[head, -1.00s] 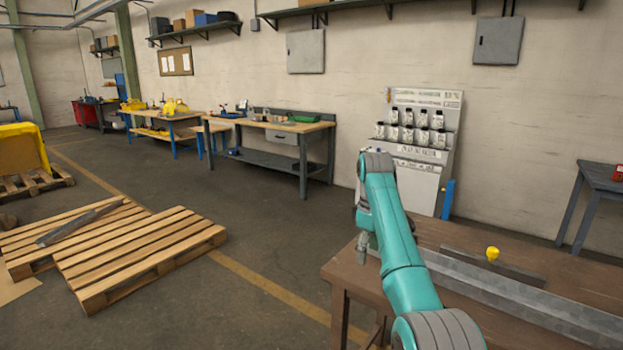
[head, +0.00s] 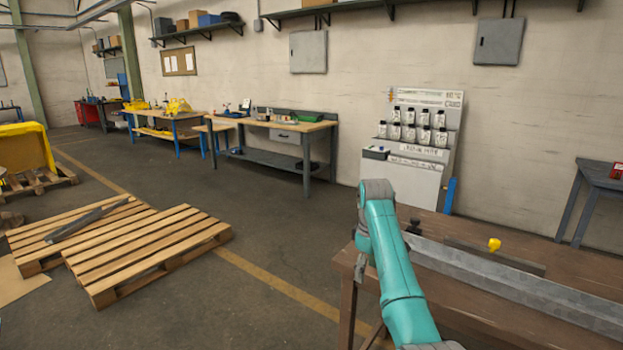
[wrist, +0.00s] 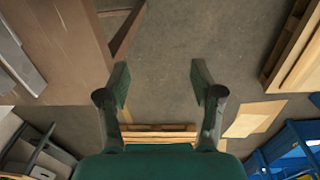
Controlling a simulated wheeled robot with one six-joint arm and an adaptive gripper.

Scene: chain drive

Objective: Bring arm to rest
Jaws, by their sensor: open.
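My gripper (wrist: 160,85) shows in the wrist view with its two fingers spread apart and nothing between them. It hangs over bare floor beside the brown workbench (wrist: 62,45), which fills the upper left of that view. In the head view my teal arm rises in front of the workbench (head: 345,264) and is bent at its top. The arm hides most of my gripper there.
A long grey metal rail (head: 520,290) and a small yellow piece (head: 494,244) are on the workbench. A white display stand (head: 402,185) with several bottles stands behind. Wooden pallets (head: 150,245) lie on the floor at left. Open floor lies between.

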